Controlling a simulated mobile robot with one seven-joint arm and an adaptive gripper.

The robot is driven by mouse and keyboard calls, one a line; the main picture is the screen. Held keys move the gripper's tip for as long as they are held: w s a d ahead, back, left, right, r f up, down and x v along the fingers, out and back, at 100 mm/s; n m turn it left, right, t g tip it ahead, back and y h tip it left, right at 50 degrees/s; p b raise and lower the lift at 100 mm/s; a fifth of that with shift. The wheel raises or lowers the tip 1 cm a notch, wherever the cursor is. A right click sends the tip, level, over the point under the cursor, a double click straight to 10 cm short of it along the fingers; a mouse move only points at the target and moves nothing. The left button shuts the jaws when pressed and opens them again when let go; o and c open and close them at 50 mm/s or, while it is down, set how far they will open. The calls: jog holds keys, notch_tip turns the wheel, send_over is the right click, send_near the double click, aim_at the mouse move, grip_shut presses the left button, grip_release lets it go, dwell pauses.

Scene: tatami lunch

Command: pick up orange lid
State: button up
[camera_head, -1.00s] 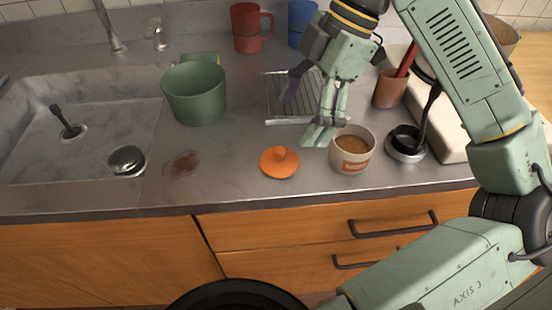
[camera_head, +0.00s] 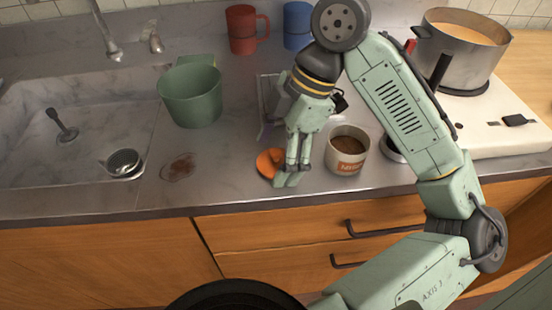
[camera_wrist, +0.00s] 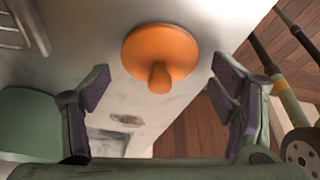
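The orange lid (camera_head: 266,163) lies knob up on the grey counter, left of the white cup. My gripper (camera_head: 286,180) is low over the counter at the lid's right side and hides part of it in the head view. In the wrist view the lid (camera_wrist: 160,57) is whole, with its round knob pointing toward the gripper. My gripper (camera_wrist: 160,95) is open there, its two padded fingers wide apart on either side of the knob's line. Nothing is between the fingers, and the lid lies beyond their tips.
A white cup (camera_head: 346,162) with brown contents stands just right of my gripper. A green pot (camera_head: 190,95) stands behind left, near the sink (camera_head: 80,95). A wire rack (camera_head: 268,95) lies behind my gripper. The counter's front edge is close.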

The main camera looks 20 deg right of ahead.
jog(key=c, duration=0.8)
jog(key=shift+r, duration=0.1)
